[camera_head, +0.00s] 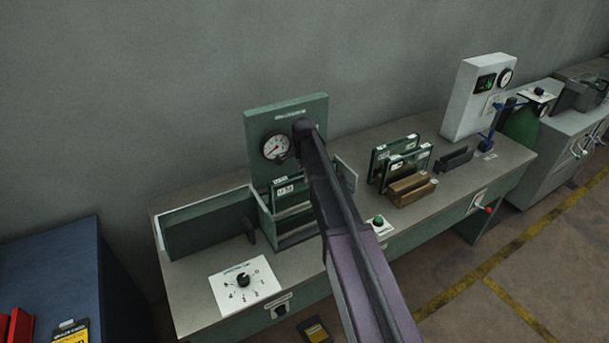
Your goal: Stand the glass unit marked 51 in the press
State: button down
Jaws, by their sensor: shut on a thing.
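The green press (288,110) stands on the bench with a round gauge on its upright back panel. My arm reaches across in front of it. My gripper (291,157) is at the arm's far end, by the gauge, and mostly hidden by the arm. It is shut, on what seems to be a dark-framed glass unit (292,200) with a white label below it. That unit is upright at the press's open front box; its label is too small to read surely. Another labelled edge shows just behind it. Whether the unit touches the press floor is hidden.
More framed glass units (406,160) stand in a rack right of the press, beside brown wooden blocks (411,190). A green button (378,221) and a dial plate (244,285) are near the front edge. A grey gauge box (478,98) stands farther right.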

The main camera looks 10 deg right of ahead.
aim_at(304, 186)
jog(key=shift+f+b, duration=2.3)
jog(key=shift+f, duration=0.3)
jog(key=shift+f+b, duration=0.25)
jog(key=shift+b, duration=0.05)
jog(key=shift+s, duration=0.1)
jog(key=shift+c, duration=2)
grip_release()
